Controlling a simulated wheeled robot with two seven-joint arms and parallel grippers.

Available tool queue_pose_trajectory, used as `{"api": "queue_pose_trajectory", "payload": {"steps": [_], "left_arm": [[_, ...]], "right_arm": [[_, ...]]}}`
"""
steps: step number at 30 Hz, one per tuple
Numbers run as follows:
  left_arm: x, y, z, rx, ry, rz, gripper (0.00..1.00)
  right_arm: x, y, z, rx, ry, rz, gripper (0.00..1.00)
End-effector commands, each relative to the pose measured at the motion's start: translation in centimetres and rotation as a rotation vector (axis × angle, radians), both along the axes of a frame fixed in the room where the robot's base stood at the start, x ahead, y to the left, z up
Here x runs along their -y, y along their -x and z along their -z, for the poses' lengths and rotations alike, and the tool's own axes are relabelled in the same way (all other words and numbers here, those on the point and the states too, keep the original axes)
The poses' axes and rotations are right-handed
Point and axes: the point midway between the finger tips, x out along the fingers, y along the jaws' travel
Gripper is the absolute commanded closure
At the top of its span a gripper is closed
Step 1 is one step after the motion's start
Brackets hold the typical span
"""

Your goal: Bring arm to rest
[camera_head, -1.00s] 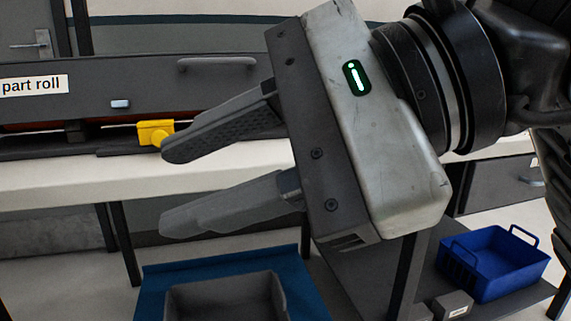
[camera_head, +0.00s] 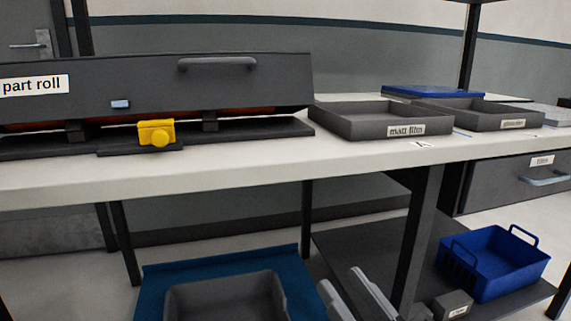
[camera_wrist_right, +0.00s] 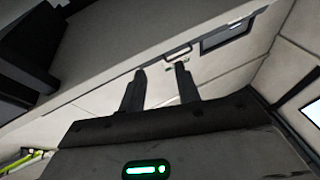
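My right gripper (camera_head: 352,292) shows only by its two grey fingertips at the bottom edge of the head view, in front of the lower shelf area and below the table top. In the right wrist view its two dark fingers (camera_wrist_right: 160,88) stand apart with nothing between them, so it is open and empty. The rest of the right arm is out of the head view. My left gripper is in neither view.
The white table (camera_head: 230,175) carries a dark machine labelled "part roll" (camera_head: 150,90) with a yellow clamp (camera_head: 156,133), and a "matt film" tray (camera_head: 345,125). Below are a grey bin (camera_head: 225,285) and a blue basket (camera_head: 500,268).

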Motion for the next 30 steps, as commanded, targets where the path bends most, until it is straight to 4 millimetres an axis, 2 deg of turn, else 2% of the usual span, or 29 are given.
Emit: {"api": "queue_pose_trajectory", "payload": {"steps": [1, 3, 8, 10, 20, 30], "left_arm": [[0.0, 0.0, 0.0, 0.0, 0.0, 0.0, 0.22], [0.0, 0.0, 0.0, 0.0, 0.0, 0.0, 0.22], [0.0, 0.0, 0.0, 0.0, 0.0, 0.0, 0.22], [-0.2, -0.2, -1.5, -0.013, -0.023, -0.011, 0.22], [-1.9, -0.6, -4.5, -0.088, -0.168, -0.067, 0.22], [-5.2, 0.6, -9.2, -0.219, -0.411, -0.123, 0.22]], "right_arm": [[0.0, 0.6, 2.4, -0.12, -0.032, -0.022, 0.67], [-0.2, 1.5, 5.1, -0.266, -0.077, -0.055, 0.67], [-0.9, 4.5, 10.3, -0.559, -0.172, -0.123, 0.67], [-0.8, 4.3, 8.7, -0.577, -0.158, -0.113, 0.67], [0.9, 3.8, 5.6, -0.645, -0.033, -0.008, 0.67], [4.2, 5.0, 1.0, -0.773, 0.183, 0.128, 0.67]]}}
